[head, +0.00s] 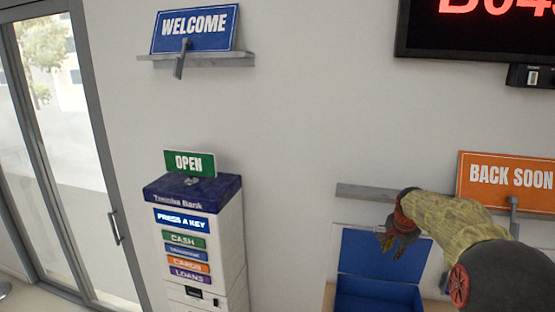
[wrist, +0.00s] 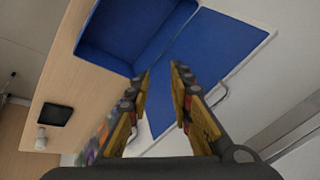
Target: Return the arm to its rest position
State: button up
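My gripper (head: 397,240) is at the right in the head view, in front of the wall and over an open blue box. In the wrist view my gripper (wrist: 160,72) has its two yellow-and-dark fingers apart with nothing between them. The blue-lined box (wrist: 128,60) shows beyond the fingertips, with its blue lid panel (wrist: 215,50) beside it. In the head view the box (head: 375,300) is partly cut off by the lower edge.
A shelf (head: 365,193) with an orange BACK SOON sign (head: 508,180) is close behind my arm. A bank kiosk (head: 200,240) bearing a green OPEN sign (head: 189,163) stands to the left. A WELCOME sign (head: 194,28) is on a higher shelf. Bare wall lies between kiosk and box.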

jog(key=s+a+f+n+b, duration=0.4)
jog(key=s+b, duration=0.5)
jog(key=s, duration=0.6)
jog(key=s+a+f+n+y+b, duration=0.1)
jog(key=s+a+f+n+b, duration=0.3)
jog(key=s+a+f+b, duration=0.5)
jog(key=s+a+f+n+b, duration=0.5)
jog(key=s+f+b, duration=0.3)
jog(key=s, duration=1.3)
jog(key=shift+a+t+b, duration=0.4)
jog(key=shift+a+b, duration=0.25)
jog(key=shift+a, duration=0.1)
